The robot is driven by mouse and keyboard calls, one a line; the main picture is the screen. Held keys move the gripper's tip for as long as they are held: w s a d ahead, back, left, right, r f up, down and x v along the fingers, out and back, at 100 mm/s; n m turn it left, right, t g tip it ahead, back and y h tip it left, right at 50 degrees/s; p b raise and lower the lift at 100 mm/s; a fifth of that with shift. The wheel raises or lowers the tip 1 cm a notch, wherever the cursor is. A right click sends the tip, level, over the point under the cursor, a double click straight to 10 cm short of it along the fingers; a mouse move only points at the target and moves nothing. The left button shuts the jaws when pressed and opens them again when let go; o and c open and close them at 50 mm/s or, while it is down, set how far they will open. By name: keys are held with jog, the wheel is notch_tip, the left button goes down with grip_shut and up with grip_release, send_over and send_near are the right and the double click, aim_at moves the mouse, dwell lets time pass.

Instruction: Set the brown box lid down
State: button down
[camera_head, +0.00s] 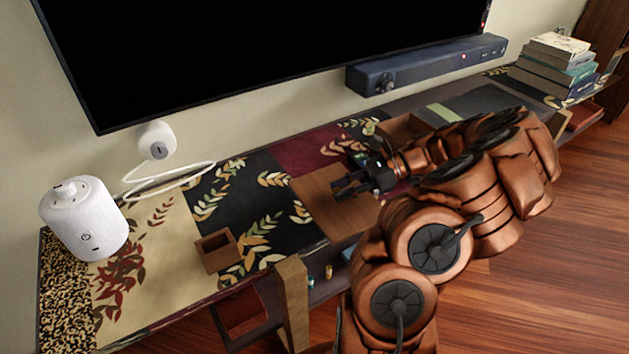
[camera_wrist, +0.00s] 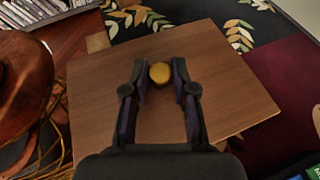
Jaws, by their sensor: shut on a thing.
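The brown box lid (camera_head: 325,212) is a flat wooden square over the patterned cabinet top, left of my forearm. In the wrist view the lid (camera_wrist: 95,105) fills the middle, with a round yellow knob (camera_wrist: 159,72) near its centre. My gripper (camera_head: 342,188) is above the lid; in the wrist view its two fingers (camera_wrist: 160,78) are on either side of the knob, shut on it. I cannot tell whether the lid touches the cabinet top. Another brown piece (camera_head: 398,128) lies behind my arm, partly hidden; I cannot tell if it is the box.
A white speaker (camera_head: 88,225) and a small open wooden box (camera_head: 217,252) stand to the left. A white cabled device (camera_head: 157,140) is at the wall. A dark soundbar (camera_head: 430,66) runs under the television (camera_head: 260,50). Books (camera_head: 560,62) are stacked at the far right.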

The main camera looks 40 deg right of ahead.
aim_at(315, 182)
jog(key=w+a, duration=0.1)
jog(key=w, duration=0.2)
jog(key=w+a, duration=0.1)
jog(key=w, duration=0.2)
jog(key=w+a+f, duration=0.1)
jog(key=w, duration=0.2)
jog(key=shift+w+a, duration=0.15)
jog(key=shift+w, duration=0.15)
jog(key=shift+w+f, duration=0.1)
jog(key=shift+f, duration=1.7)
jog(key=c, duration=0.9)
grip_release()
